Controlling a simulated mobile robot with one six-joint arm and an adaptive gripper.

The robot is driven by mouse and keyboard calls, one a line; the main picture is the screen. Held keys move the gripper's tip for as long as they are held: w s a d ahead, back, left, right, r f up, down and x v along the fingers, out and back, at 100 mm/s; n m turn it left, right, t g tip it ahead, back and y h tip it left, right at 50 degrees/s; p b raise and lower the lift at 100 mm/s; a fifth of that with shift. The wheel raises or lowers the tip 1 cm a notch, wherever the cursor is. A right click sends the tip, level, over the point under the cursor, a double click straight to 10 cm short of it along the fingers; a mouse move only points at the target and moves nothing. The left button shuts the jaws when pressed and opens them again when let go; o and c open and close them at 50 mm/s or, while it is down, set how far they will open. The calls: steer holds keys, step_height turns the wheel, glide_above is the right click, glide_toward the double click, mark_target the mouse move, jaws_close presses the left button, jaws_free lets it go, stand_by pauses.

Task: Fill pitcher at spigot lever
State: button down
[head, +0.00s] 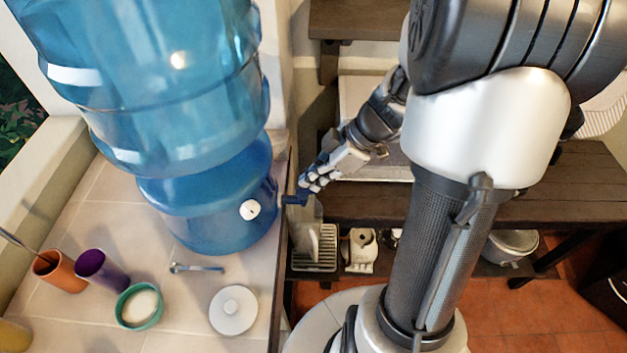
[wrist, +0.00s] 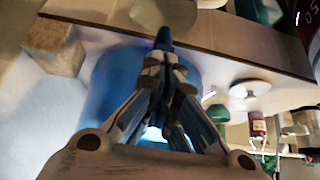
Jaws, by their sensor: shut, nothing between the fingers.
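A large blue water jug (head: 170,100) sits on a blue dispenser base (head: 205,205) on the tiled counter. Its dark blue spigot (head: 294,200) sticks out to the right past the counter edge. My gripper (head: 308,186) is at the spigot, with its fingers shut and empty. In the wrist view my gripper (wrist: 165,68) points at the blue spigot tip (wrist: 163,38), with the blue dispenser behind. Whether the fingertips touch the lever cannot be told. I cannot make out a pitcher for certain, and none shows in my gripper.
On the counter are an orange cup (head: 60,272), a purple cup (head: 102,268), a teal bowl (head: 139,306), a white lid (head: 233,310) and a small metal utensil (head: 196,268).

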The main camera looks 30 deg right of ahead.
steer(key=shift+d+f+t+y+b, duration=0.2)
steer(key=shift+f+t+y+b, duration=0.15)
steer(key=shift+b, duration=0.8)
steer(key=b, duration=0.2)
steer(key=f+y+b, duration=0.1)
steer(key=b, duration=0.2)
steer(key=shift+s+d+t, duration=0.3)
steer(key=shift+t, duration=0.05)
steer(key=shift+s+d+f+b, duration=0.1)
steer(key=shift+b, duration=0.95)
steer(key=shift+s+d+f+b, duration=0.15)
steer(key=shift+d+f+b, duration=0.05)
steer(key=shift+b, duration=0.9)
stand_by(3.9)
